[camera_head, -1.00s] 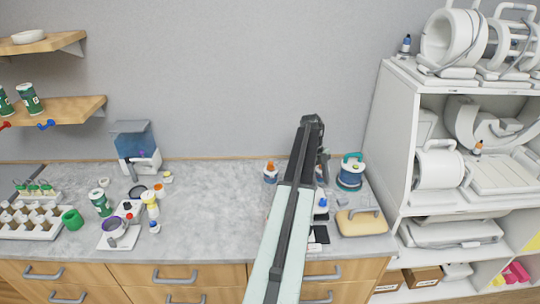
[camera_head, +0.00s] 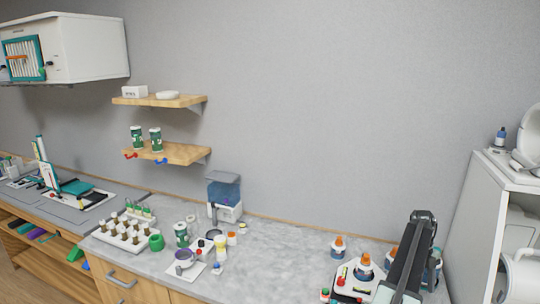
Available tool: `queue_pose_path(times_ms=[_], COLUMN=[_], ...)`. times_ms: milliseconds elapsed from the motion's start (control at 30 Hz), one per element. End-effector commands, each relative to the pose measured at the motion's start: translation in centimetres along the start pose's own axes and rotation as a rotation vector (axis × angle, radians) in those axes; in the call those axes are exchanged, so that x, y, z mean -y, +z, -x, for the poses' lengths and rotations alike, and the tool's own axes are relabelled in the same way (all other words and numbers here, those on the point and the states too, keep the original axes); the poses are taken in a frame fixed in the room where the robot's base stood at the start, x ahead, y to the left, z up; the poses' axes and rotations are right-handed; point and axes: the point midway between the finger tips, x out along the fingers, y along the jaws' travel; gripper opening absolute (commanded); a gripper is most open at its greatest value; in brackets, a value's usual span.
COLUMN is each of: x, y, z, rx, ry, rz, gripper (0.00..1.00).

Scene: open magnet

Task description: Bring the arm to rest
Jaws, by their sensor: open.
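My arm (camera_head: 408,262) reaches up from the bottom right of the head view, a dark link with a pale casing low down. Its dark upper end (camera_head: 424,216) stands in front of the right part of the counter. My gripper cannot be made out; the arm's own links hide the space behind them. No held thing shows.
Close left of my arm are a tray of small items (camera_head: 352,284) and an orange-capped bottle (camera_head: 338,247). A teal-and-white container is partly hidden behind the arm. A white shelf unit (camera_head: 478,225) stands at right. The middle counter (camera_head: 285,262) is clear.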

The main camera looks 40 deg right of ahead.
Motion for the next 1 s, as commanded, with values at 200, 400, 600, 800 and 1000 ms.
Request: queue_pose_path(times_ms=[200, 400, 600, 800, 1000], x=[-2.4, -6.0, -12.2, -24.1, -41.3], y=[3.0, 6.9, 11.9, 17.8, 21.5], z=[0.8, 1.8, 3.1, 4.2, 3.9], rx=[-0.001, -0.002, -0.003, -0.001, 0.017], ry=[-0.019, -0.046, -0.087, -0.148, -0.226], rz=[0.050, 0.117, 0.220, 0.392, 0.668], gripper=[0.48, 0.48, 0.48, 0.48, 0.48])
